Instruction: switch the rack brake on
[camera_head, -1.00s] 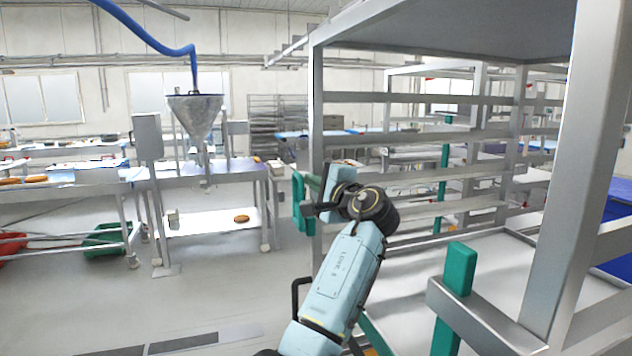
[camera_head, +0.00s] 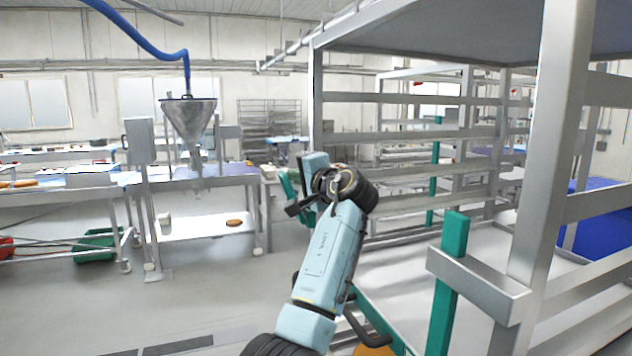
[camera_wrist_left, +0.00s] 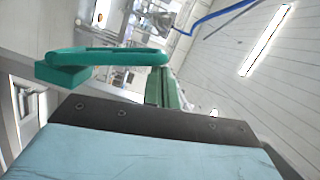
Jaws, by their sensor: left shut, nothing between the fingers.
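The wheeled metal rack (camera_head: 316,110) stands at the right. A teal handle (camera_head: 287,188) sits by its left front post and looks tilted; I take it for the brake lever. In the left wrist view it shows as a teal loop with a block (camera_wrist_left: 105,57). My left gripper is beside this handle; its dull green fingers (camera_wrist_left: 164,88) are together and empty, just behind the loop. I cannot tell whether they touch it. My wrist partly hides the handle in the head view. My right gripper is not in view.
A teal upright bar (camera_head: 447,285) runs through a grey rack bracket (camera_head: 490,280) close in front. A steel hopper (camera_head: 190,118) stands over a table (camera_head: 215,180) at left. Open floor (camera_head: 200,300) lies left of my arm. More racks stand behind.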

